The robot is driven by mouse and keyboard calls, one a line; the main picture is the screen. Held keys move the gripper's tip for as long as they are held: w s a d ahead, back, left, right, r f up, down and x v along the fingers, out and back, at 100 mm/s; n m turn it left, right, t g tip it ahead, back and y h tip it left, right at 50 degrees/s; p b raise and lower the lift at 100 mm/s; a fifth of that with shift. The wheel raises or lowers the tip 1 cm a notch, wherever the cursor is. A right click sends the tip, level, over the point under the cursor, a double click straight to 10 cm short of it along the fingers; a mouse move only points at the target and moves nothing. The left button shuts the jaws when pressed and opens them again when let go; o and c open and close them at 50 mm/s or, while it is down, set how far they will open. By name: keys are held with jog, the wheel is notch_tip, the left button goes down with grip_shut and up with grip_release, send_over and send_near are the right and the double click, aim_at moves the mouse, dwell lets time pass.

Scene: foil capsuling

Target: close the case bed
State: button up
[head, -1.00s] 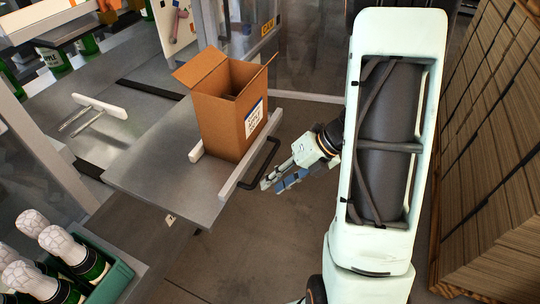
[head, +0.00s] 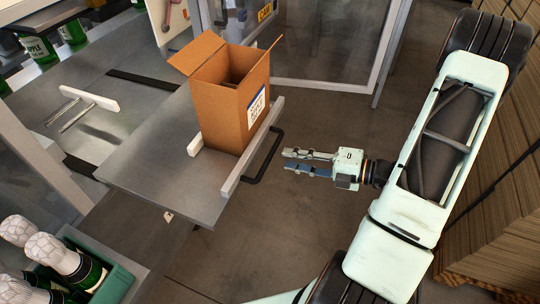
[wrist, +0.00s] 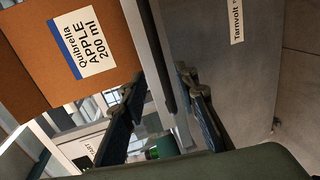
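The case bed (head: 150,170) is a grey metal plate that sticks out from the machine. A tall open brown carton (head: 222,115) stands upright on it between two light rails. A black bar handle (head: 267,158) is fixed along the bed's right edge, beside the outer rail (head: 252,145). My gripper (head: 287,160) is open and empty, just right of the handle, with its fingers pointing left at it. In the wrist view my gripper's two fingers (wrist: 163,112) stand apart, with a dark bar and a grey rail showing between and beyond them. Contact with the handle cannot be told.
A green crate (head: 120,275) of foil-topped bottles stands at the lower left. Stacked cardboard (head: 510,190) rises at the right, behind my arm. A clear-panelled guard (head: 325,40) stands at the back. The floor right of the bed is free.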

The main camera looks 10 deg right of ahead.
aim_at(270, 154)
jog(key=x, duration=0.7)
grip_shut()
dwell(0.3)
